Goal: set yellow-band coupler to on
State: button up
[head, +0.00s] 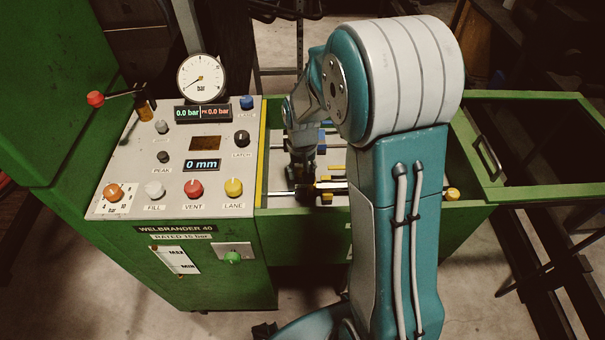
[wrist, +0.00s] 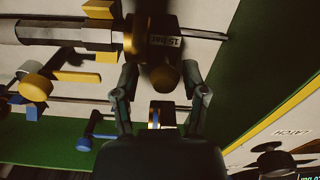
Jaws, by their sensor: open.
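In the wrist view, a dark coupler body (wrist: 155,42) with a thin yellow band and a small label lies across the top, on a metal rod. Its rounded brown end reaches between the fingertips. My gripper (wrist: 160,82) is open, with one finger on each side of this end. I cannot tell whether either finger touches it. In the head view my gripper (head: 305,188) is low over the machine's bed, and my arm hides much of the bed.
Yellow levers (wrist: 36,86) and a blue lever (wrist: 97,128) sit left of my gripper in the wrist view. The head view shows the control panel (head: 180,140) left of the bed, with knobs, a gauge (head: 202,77) and displays. An open green-framed guard (head: 535,190) is at right.

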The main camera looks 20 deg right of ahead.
jog(key=r, duration=1)
jog(key=shift+d+r, duration=0.15)
jog(key=shift+d, duration=0.05)
jog(key=shift+r, duration=0.1)
jog(key=shift+s+r, duration=0.1)
jog(key=shift+r, duration=0.05)
jog(key=s+a+r+t, duration=0.1)
jog(key=s+r+t, duration=0.1)
jog(key=s, duration=0.4)
jog(key=s+a+r+n+t, duration=0.1)
jog(key=s+r, duration=0.3)
jog(key=s, duration=0.3)
jog(key=s+a+r+t, duration=0.1)
jog(key=s+r+t, duration=0.1)
jog(key=s+r, duration=0.2)
jog(key=s, duration=0.2)
jog(key=shift+s+a+n+t, duration=0.3)
jog(key=shift+s+a+n, duration=0.05)
jog(key=shift+n, duration=0.05)
jog(key=shift+r, duration=0.1)
